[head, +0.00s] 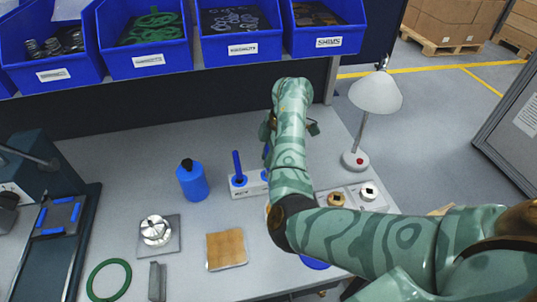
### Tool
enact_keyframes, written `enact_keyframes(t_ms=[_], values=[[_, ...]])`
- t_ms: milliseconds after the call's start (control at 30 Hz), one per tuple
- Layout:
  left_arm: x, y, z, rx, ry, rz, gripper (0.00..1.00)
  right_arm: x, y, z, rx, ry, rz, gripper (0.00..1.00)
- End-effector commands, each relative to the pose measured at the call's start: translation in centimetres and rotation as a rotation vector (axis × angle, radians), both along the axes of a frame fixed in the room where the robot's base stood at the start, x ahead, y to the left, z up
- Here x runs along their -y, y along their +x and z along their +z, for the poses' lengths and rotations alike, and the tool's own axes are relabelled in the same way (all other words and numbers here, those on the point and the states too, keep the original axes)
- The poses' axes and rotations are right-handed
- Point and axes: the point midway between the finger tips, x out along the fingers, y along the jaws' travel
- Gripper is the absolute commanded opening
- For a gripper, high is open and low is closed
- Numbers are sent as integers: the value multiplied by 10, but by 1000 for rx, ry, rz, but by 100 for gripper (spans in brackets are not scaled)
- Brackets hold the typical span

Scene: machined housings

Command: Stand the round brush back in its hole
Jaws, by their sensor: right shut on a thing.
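A pale holder block (243,190) stands near the middle of the bench, its right part hidden behind my right arm. An upright blue handle (237,164) stands in its left part. My right gripper (270,138) is above the right end of the block and mostly hidden by my own wrist and forearm. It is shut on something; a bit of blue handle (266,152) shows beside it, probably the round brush. The brush's lower end and its hole are hidden, so I cannot tell whether it is in the hole. My left gripper is out of view.
A blue bottle (192,181), a round metal housing (155,230), a brown pad (227,248) and a green ring (108,280) lie left of the arm. A lamp (375,95) stands right. Blue bins (240,48) hang at the back.

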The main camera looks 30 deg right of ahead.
Motion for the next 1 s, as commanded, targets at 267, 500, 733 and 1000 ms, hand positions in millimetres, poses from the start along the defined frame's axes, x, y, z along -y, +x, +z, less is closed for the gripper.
enact_keyframes(t_ms=[267, 500, 733, 1000], values=[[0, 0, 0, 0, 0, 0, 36, 0, 0, 0, 1, 0, 0, 41], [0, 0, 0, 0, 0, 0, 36, 0, 0, 0, 0, 0, 0, 41], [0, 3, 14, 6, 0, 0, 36, 6, -1, 24, 3, -2, -1, 41], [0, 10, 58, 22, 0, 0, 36, 26, -6, 98, 6, 1, -3, 41]])
